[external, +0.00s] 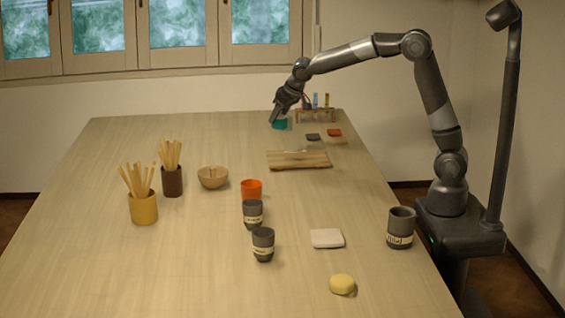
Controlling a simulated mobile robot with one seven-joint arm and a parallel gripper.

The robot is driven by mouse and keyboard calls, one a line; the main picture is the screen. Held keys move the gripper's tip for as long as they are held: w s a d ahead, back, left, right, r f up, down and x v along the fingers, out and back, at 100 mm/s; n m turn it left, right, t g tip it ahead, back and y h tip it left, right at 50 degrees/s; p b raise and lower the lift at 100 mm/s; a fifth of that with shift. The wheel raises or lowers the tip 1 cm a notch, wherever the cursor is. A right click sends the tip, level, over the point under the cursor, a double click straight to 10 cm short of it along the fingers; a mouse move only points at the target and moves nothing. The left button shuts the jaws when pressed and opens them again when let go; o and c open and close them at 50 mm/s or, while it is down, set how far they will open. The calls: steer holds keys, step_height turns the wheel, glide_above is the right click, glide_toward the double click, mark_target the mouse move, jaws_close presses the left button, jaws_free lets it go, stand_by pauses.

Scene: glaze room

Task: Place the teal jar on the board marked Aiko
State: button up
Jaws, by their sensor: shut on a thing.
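My gripper (278,118) reaches down at the far end of the table and is shut on the teal jar (280,125). The jar is small in the picture and partly hidden by the fingers. I cannot tell whether its base touches the table. A striped wooden board (298,161) lies nearer the camera, a little right of the jar and apart from it. I cannot read any name on the board, and something thin and pale seems to lie at its far edge.
Dark labelled cups (263,245), an orange cup (251,188), a bowl (212,178) and stick holders (143,208) stand nearer.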

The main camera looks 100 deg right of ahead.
steer(key=s+d+m, duration=0.1)
steer(key=s+d, duration=0.3)
steer(key=s, duration=1.1)
glide_toward(291, 155)
steer(key=shift+w+d+r, duration=0.35)
steer(key=shift+w+d, duration=0.35)
steer(key=shift+w, duration=0.1)
steer(key=shift+f, duration=2.05)
steer(key=shift+f, duration=0.15)
steer(key=o, duration=1.1)
steer(key=shift+o, duration=0.2)
